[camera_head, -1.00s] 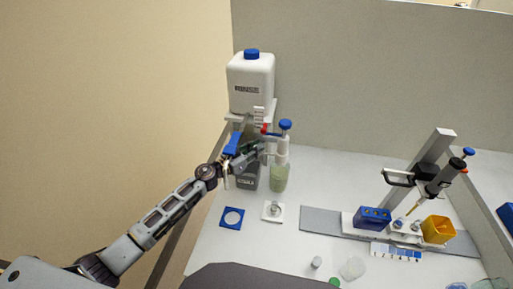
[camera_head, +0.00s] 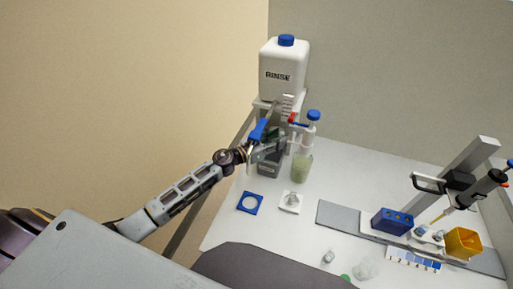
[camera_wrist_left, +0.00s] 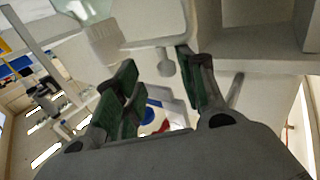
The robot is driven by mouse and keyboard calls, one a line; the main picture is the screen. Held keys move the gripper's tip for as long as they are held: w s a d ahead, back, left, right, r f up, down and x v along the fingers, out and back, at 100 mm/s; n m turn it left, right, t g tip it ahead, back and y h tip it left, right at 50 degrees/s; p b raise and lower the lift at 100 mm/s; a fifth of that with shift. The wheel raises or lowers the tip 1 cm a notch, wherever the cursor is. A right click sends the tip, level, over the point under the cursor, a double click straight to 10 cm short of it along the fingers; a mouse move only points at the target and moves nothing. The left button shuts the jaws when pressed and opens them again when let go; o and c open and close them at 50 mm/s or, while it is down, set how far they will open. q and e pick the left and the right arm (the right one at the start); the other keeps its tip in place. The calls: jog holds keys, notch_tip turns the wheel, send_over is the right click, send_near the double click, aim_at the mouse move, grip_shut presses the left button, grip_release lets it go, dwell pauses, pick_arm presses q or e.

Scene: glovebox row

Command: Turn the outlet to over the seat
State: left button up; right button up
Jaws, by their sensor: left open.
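A white bottle labelled RINSE (camera_head: 284,70) with a blue cap stands on a raised stand at the back left of the bench. Below it are a blue part (camera_head: 258,130) and a small red tip (camera_head: 292,118); I cannot tell for sure which part is the outlet. A small white plate with a round seat (camera_head: 290,202) lies on the bench in front. My left gripper (camera_head: 276,140) is at the stand below the bottle. In the left wrist view its green-padded fingers (camera_wrist_left: 158,66) are apart, with a pale knob between their tips; contact is unclear. My right gripper is not in view.
A blue-capped dispenser bottle with greenish liquid (camera_head: 302,168) stands just right of my left gripper. A blue square frame (camera_head: 250,203) lies in front. At right are a blue rack (camera_head: 392,221), a yellow box (camera_head: 463,243) and a clamped pipette. The bench between is mostly clear.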

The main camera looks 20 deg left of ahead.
pick_arm(q)
jog(key=v, duration=0.9)
jog(key=shift+s+a, duration=0.25)
jog(key=shift+s, duration=0.05)
dwell(0.3)
dwell(0.6)
